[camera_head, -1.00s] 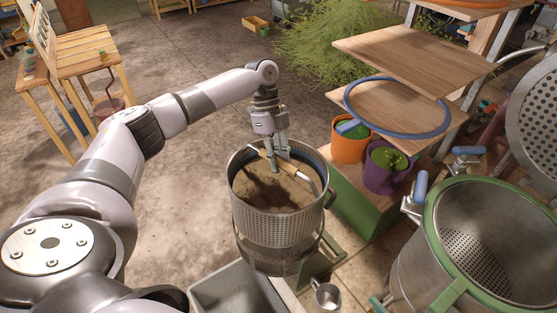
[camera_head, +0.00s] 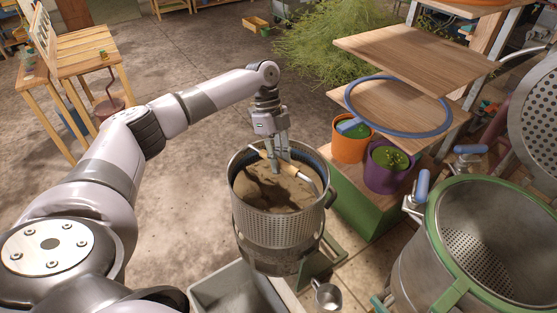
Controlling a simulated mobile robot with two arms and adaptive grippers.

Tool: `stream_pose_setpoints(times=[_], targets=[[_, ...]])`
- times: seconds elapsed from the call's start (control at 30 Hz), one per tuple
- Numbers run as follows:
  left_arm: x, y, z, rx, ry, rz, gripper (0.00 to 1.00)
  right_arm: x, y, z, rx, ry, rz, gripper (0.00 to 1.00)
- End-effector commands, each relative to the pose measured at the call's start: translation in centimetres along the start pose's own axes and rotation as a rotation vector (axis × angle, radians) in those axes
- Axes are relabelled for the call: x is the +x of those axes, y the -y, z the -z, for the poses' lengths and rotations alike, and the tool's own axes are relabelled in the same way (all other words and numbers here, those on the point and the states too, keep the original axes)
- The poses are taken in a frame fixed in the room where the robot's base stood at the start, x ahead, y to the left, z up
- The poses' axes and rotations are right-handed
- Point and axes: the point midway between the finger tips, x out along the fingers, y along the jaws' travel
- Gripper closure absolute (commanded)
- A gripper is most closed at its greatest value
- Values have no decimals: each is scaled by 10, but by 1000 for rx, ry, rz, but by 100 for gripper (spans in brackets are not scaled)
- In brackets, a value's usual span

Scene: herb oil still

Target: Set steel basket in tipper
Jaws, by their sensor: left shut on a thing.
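The steel basket (camera_head: 270,226), a round metal drum with a perforated wall, stands upright at the centre of the head view. A brown surface with shadows shows inside it. My left gripper (camera_head: 278,164) points down over the basket's mouth and is shut on the wooden grip of its handle. The tipper's green frame (camera_head: 322,262) shows below and to the right of the basket. The basket hides much of the tipper, and I cannot tell how fully the basket is seated. My right gripper is out of view.
A large green-rimmed steel vessel (camera_head: 412,262) stands at right. A grey bin (camera_head: 218,290) and a metal jug (camera_head: 326,294) are in front. Shelves with a blue hoop (camera_head: 349,103), an orange pot (camera_head: 349,150) and a purple pot (camera_head: 380,178) stand behind right.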

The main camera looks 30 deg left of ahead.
Motion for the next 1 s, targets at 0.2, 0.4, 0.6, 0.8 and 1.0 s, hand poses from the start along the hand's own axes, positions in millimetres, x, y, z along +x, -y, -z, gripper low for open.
stream_pose_setpoints(times=[0.2, 0.4, 0.6, 0.8, 1.0], targets=[[-5, 4, 4, 3, -6, 6, 100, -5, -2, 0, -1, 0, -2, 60], [-4, 5, 4, 3, -5, 6, 100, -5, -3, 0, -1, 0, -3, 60], [-4, 5, 4, 3, -5, 6, 100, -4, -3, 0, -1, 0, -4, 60], [1, 6, 2, 3, -5, 6, 100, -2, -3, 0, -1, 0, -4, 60], [9, 8, -1, 3, -5, 5, 100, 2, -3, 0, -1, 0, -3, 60]])
